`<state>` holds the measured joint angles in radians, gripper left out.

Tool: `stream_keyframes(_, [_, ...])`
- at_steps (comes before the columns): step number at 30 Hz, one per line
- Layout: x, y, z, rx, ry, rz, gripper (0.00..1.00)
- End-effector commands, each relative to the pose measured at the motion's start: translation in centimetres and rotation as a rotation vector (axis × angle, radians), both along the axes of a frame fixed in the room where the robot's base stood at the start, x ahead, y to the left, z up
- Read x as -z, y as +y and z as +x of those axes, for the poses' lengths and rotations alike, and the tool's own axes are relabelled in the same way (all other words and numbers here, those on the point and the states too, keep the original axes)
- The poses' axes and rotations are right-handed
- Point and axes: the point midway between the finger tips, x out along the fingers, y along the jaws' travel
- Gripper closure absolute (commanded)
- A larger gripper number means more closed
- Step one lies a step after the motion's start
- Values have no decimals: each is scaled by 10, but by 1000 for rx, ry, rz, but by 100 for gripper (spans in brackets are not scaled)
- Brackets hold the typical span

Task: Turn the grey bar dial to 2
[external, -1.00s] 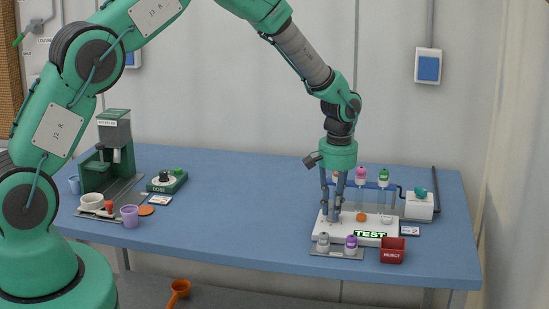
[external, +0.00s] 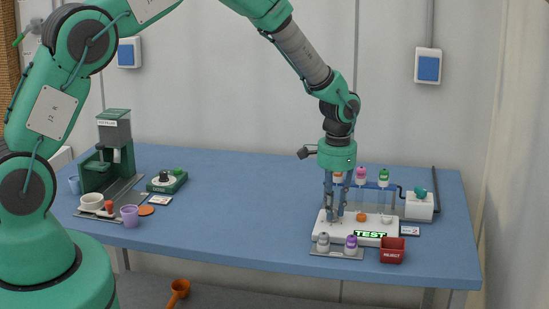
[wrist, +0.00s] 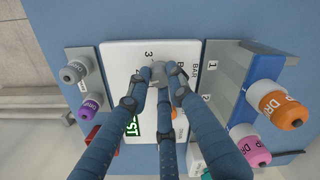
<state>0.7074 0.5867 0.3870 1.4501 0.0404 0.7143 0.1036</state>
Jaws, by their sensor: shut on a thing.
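The white test panel (external: 379,228) sits at the right of the bench, with a lit green TEST sign (external: 370,235) at its front. In the wrist view the panel (wrist: 119,60) carries the word BAR and a printed 3. The grey bar dial (wrist: 158,73) is partly hidden by my fingers. My gripper (wrist: 160,82) is shut on it, with three blue fingers around it from above. In the external view my gripper (external: 335,219) reaches down to the panel's left part, and its fingers hide the dial. I cannot read the dial's setting.
Behind the panel is a rack with pink-capped (external: 361,174) and green-capped (external: 384,178) bottles. Grey and purple (external: 351,243) bottles stand in front, beside a red REJECT bin (external: 392,250). The bench middle (external: 240,210) is clear.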

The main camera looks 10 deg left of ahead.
Motion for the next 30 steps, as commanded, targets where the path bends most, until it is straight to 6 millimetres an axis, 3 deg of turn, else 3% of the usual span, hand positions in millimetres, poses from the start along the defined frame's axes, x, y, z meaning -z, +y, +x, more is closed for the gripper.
stream_keyframes(12, [0, 1, 0, 229, 2, 1, 100])
stream_keyframes(28, [0, 1, 0, 258, 1, 1, 100])
stream_keyframes(29, [0, 1, 0, 258, 1, 1, 74])
stream_keyframes(30, [0, 1, 0, 258, 1, 1, 66])
